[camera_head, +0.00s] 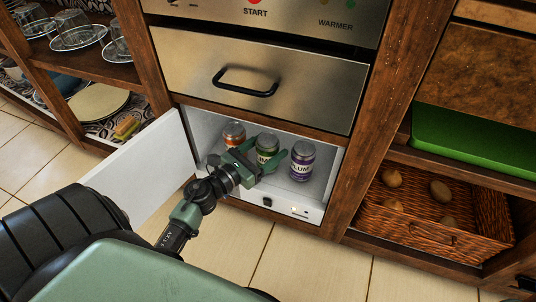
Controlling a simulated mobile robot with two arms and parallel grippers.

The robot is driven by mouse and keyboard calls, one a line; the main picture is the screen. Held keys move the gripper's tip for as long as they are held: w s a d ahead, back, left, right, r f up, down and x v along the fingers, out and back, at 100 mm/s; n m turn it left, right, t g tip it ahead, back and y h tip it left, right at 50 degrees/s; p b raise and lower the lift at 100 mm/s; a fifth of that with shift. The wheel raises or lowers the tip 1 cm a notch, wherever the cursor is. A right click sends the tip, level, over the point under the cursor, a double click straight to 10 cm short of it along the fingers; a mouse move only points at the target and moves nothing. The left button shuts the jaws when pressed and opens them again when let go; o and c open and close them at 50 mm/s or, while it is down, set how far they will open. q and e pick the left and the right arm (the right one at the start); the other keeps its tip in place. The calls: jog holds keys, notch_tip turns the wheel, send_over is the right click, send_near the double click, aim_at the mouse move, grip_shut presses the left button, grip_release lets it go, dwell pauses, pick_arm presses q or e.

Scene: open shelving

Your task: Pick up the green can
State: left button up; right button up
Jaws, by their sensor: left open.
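The green can (267,143) stands upright in the open white compartment under the steel drawer, between an orange can (234,132) on its left and a purple can (302,160) on its right. My left gripper (265,161) is at the green can, open, with its fingers to either side of the can's lower part. The gripper hides part of the can, and whether the fingers touch it I cannot tell. My right gripper is not in view.
The compartment's white door (143,165) stands open on the left, beside my left arm. A steel drawer (250,80) with a black handle is just above. A wicker basket (425,212) with several potatoes is at the right.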

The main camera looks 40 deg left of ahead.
pick_arm(q)
jog(key=shift+w+d, duration=0.25)
jog(key=shift+w, duration=1.05)
jog(key=c, duration=1.3)
jog(key=shift+r, duration=0.1)
grip_shut()
jog(key=shift+r, duration=0.15)
